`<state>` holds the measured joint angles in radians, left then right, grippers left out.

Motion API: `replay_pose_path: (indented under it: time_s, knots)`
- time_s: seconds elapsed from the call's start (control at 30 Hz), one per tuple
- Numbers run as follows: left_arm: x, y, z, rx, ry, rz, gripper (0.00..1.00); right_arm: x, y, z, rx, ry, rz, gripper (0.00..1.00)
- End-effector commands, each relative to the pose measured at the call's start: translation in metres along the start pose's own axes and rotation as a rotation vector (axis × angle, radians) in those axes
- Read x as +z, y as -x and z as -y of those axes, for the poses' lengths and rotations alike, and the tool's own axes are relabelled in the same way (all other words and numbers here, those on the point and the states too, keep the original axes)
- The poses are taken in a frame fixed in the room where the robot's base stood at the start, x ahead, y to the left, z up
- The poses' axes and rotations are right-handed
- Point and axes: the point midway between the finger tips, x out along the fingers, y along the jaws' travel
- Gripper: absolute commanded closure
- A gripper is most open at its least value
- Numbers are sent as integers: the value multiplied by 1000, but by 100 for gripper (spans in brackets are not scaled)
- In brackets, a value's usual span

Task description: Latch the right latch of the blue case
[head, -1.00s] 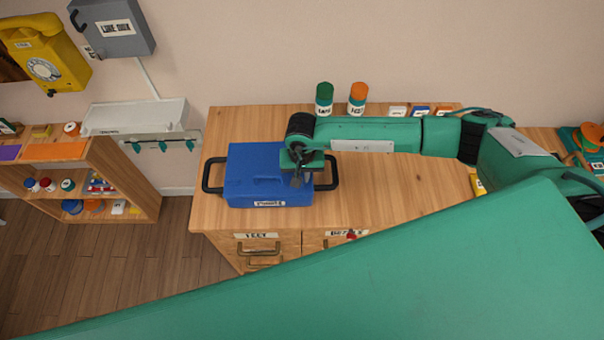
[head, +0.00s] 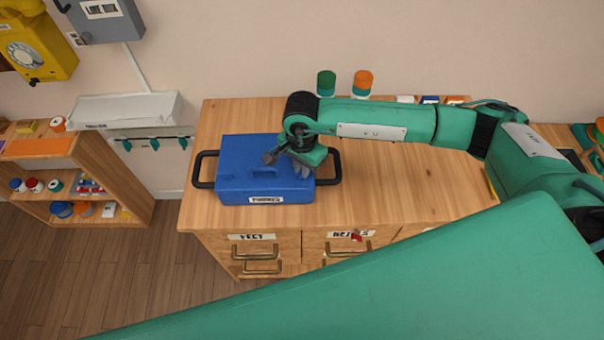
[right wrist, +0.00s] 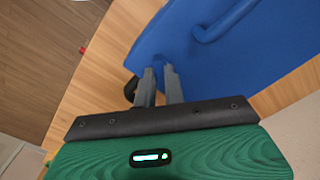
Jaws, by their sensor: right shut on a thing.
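The blue case (head: 243,170) lies on the wooden cabinet top, lid down, with a black handle at each side and a label on its front. My right gripper (head: 285,170) is over the right part of the case, tilted. In the right wrist view its two grey fingers (right wrist: 160,82) are close together at the edge of the blue case (right wrist: 225,60), shut on a small part there. The right latch cannot be made out; the fingers and gripper body cover that spot. My left gripper is not in view.
The wooden cabinet top (head: 400,195) is clear right of the case. A green-topped jar (head: 326,84) and an orange-topped jar (head: 362,84) stand behind my right arm. A low shelf (head: 120,180) with small jars stands at the left.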

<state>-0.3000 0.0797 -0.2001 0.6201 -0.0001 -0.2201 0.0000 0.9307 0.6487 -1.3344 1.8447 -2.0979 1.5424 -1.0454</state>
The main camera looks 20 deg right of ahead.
Motion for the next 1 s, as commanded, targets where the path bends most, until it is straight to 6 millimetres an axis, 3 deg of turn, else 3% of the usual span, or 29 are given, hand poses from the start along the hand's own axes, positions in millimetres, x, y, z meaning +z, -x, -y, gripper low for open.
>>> replay_pose_path:
  time_s: [0.03,0.1,0.63,0.73,1.0]
  knots:
    - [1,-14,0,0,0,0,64,0,-6,1,-3,-42,-1,100]
    - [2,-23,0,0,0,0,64,-1,-6,1,-4,-109,-1,100]
    - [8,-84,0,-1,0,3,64,0,-4,1,-3,-599,1,100]
    - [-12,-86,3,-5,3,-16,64,0,-4,1,-3,-679,0,100]
    - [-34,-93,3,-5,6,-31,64,0,-2,0,-2,-833,1,100]
